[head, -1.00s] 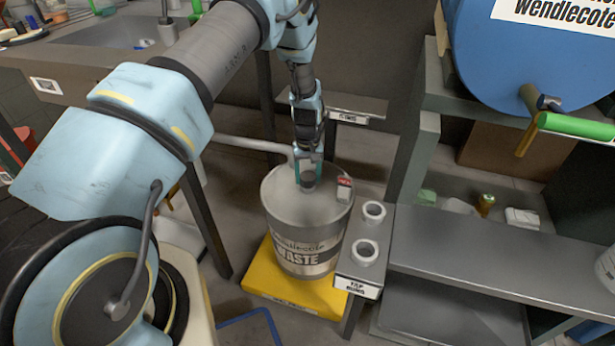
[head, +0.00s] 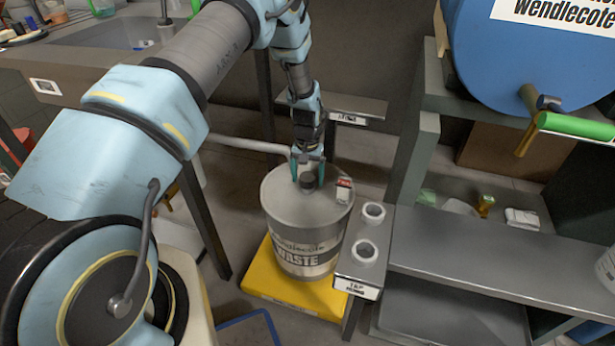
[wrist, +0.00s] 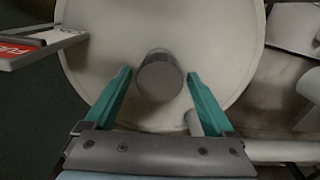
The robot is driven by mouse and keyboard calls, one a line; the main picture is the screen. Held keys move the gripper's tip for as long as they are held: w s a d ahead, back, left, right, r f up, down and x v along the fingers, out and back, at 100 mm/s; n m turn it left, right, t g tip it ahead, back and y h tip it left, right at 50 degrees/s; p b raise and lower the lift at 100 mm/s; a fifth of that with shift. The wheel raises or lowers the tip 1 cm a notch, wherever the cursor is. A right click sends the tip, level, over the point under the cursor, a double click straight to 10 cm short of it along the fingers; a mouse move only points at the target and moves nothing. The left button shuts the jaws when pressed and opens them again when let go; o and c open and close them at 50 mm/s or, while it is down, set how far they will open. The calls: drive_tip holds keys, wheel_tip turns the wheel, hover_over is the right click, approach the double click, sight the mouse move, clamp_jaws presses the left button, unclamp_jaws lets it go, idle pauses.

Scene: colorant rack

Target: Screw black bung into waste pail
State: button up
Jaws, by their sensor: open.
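The waste pail (head: 306,238) is a grey metal pail with a "WASTE" label, standing on a yellow base. The black bung (head: 308,181) sits upright on the pail's lid, in the opening area; how deep it is seated cannot be told. In the wrist view the bung (wrist: 159,75) shows as a dark grey round cap on the pale lid (wrist: 220,40). My gripper (head: 308,168) is open just above the lid. In the wrist view its teal fingers (wrist: 158,88) stand apart on either side of the bung, with gaps on both sides.
A small shelf with two white rings (head: 364,251) adjoins the pail on the right. A blue drum (head: 540,50) stands upper right.

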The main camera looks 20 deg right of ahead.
drive_tip(key=n, duration=1.3)
drive_tip(key=shift+a+n+p, duration=0.1)
drive_tip(key=shift+n+p, duration=0.2)
drive_tip(key=shift+p, duration=0.1)
drive_tip(key=c, duration=1.3)
drive_tip(key=m, duration=0.6)
drive_tip(key=shift+f+m+b, duration=0.1)
drive_tip(key=shift+m+b, duration=0.2)
drive_tip(key=shift+b, duration=0.05)
drive_tip(key=m, duration=0.5)
drive_tip(key=shift+m, duration=0.3)
drive_tip(key=o, duration=1.4)
drive_tip(key=shift+o, duration=0.3)
